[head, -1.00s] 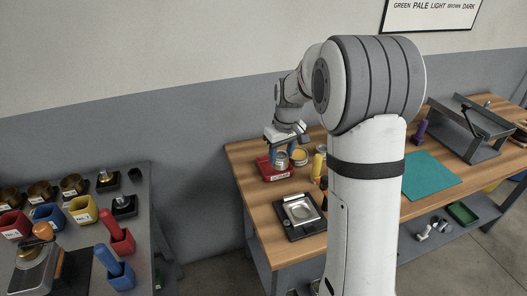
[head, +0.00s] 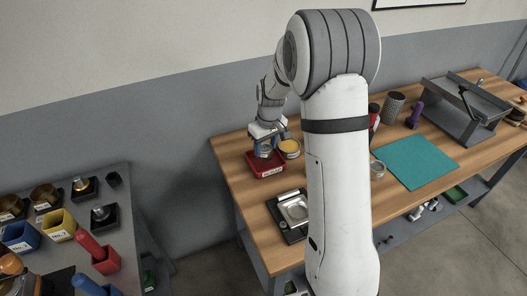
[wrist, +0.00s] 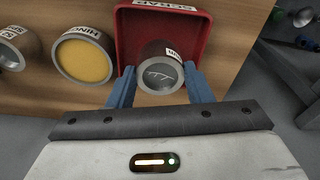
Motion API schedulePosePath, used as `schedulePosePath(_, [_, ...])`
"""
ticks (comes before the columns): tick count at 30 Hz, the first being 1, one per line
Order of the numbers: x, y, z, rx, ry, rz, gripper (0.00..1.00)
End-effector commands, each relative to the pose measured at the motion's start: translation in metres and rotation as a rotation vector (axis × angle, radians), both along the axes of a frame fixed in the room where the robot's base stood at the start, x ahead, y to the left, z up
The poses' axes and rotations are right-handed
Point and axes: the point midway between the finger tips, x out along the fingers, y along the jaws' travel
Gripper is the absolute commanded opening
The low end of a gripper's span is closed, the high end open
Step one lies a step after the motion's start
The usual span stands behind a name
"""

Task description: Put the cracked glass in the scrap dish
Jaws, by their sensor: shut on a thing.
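My gripper (wrist: 160,90) is shut on the cracked glass (wrist: 160,77), a short grey-rimmed cylinder with dark crack lines across its round face, held between two blue fingers in the wrist view. The scrap dish (wrist: 196,20) is a red square tray with a "SCRAP" label, right behind the glass in that view. In the head view the scrap dish (head: 267,168) sits at the left end of the wooden bench, and my gripper (head: 264,148) is over it. I cannot tell whether the glass touches the dish floor.
A yellow-filled round tin (wrist: 84,58) stands close beside the dish, with another labelled cylinder (wrist: 14,50) farther left. A black scale (head: 290,212) is nearer on the bench. A teal mat (head: 415,162) lies to the right. A side table with coloured bins (head: 60,226) stands left.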

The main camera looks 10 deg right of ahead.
Motion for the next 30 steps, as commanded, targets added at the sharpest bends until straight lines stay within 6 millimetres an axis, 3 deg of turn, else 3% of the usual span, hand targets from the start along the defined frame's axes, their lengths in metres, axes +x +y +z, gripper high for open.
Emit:
schedulePosePath(5, [0.0, 0.0, -0.025, 0.0, 0.003, 0.0, 0.21])
schedulePosePath(16, [0.0, 0.001, -0.031, 0.0, 0.0, 0.001, 0.21])
schedulePosePath(17, [0.0, 0.001, -0.029, 0.0, 0.0, 0.001, 0.48])
schedulePosePath(24, [0.0, 0.001, -0.029, 0.0, 0.0, 0.001, 0.68])
schedulePosePath(30, [0.0, 0.001, -0.029, 0.0, 0.0, 0.002, 0.68])
